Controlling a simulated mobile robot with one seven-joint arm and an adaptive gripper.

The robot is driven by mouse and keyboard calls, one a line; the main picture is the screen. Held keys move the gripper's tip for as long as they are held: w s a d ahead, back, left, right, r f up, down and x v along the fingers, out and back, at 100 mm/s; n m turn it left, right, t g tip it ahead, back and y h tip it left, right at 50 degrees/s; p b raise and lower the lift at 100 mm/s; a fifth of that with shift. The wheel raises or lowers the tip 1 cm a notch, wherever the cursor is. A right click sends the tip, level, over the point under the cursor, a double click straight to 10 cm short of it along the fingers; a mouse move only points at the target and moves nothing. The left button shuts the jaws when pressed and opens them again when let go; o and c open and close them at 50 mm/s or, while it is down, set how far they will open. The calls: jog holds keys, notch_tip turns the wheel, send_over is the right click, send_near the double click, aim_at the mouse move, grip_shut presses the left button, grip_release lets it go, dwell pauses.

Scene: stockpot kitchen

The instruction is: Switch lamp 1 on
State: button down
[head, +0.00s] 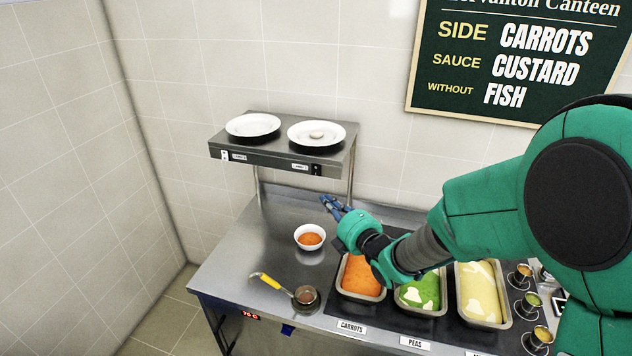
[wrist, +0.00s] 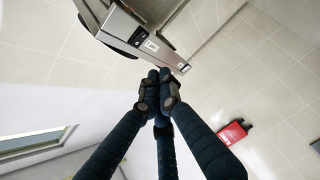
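A metal shelf (head: 270,157) above the counter carries two small switches on its front edge. A white switch (head: 225,155) sits at the left beside a white label (head: 239,157), and a dark switch (head: 316,170) sits at the right beside another label (head: 300,167). The label print is too small to read, so I cannot tell which is lamp 1. No lit lamp shows.
Two white plates (head: 253,125) (head: 331,142) stand on the shelf; the right one holds a small pale item. Below are a soup bowl (head: 310,245), a ladle (head: 268,281) and food trays (head: 345,292). The space in front of the shelf's left part is free.

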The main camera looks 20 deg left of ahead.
aim_at(316, 170)
jog(key=shift+w+a, duration=0.1)
jog(key=w+d+x, duration=0.2)
jog(key=x, duration=1)
jog(key=shift+w+a+f+p, duration=0.15)
jog(key=shift+p, duration=0.25)
dwell(0.3)
jog(key=shift+f+b, duration=0.1)
jog(key=shift+b, duration=0.4)
jog(key=shift+w+f+b, duration=0.25)
jog(key=shift+w+b, duration=0.05)
jog(key=shift+b, duration=0.85)
